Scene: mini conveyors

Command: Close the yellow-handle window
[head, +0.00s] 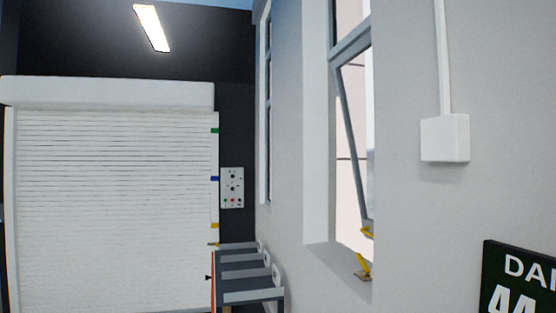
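The yellow-handle window (352,140) is set in a recess of the right-hand wall. Its grey-framed sash is tilted, with a gap between its lower edge and the window frame. A yellow handle (362,265) sits at the sill, and another yellow piece (367,232) is at the bottom of the sash. My gripper does not show in the head view.
A white roller shutter (115,200) is closed at the left. A control panel (232,187) hangs beside it. Grey conveyors (250,272) stand below the window's left. A white wall box (445,138) and a dark sign (515,282) are to the right.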

